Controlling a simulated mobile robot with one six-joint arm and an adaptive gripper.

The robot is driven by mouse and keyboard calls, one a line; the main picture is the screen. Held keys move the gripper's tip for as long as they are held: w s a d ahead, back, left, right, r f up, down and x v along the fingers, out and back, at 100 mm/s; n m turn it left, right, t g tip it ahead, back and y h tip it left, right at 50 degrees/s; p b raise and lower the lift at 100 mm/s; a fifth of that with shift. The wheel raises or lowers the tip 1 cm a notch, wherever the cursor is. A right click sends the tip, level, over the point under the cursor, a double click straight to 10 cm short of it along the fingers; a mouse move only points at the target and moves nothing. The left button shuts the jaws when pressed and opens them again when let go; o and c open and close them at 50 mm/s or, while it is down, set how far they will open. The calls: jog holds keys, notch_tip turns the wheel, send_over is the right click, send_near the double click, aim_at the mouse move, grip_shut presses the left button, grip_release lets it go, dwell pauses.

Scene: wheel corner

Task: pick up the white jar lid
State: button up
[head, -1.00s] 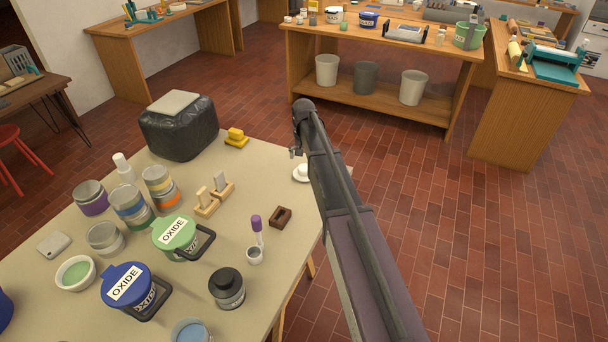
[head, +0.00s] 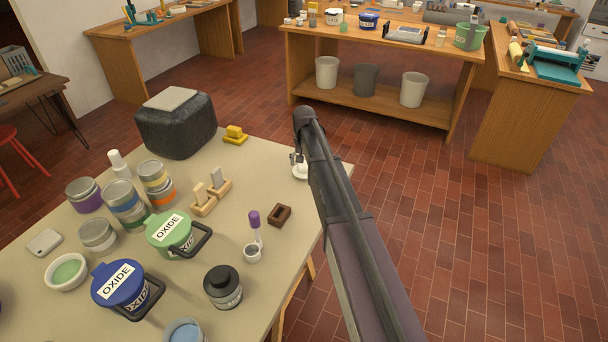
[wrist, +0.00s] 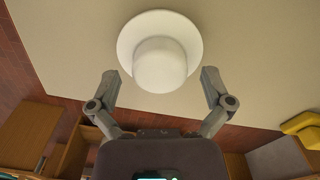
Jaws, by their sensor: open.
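The white jar lid (wrist: 160,62) lies near the table's right edge, a round flange with a raised knob facing the wrist camera. In the head view the lid (head: 300,174) is partly covered by my gripper (head: 297,159). In the wrist view my gripper (wrist: 159,88) is open, with one finger on each side of the knob's lower part. The fingers look apart from the lid, and nothing is held between them. How far the fingertips are above the table cannot be told.
Oxide tubs (head: 120,284) and several jars stand further left. A black-wrapped block (head: 177,128) stands at the back.

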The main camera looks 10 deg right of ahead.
jog(key=shift+f, duration=0.4)
dwell(0.3)
jog(key=c, duration=1.1)
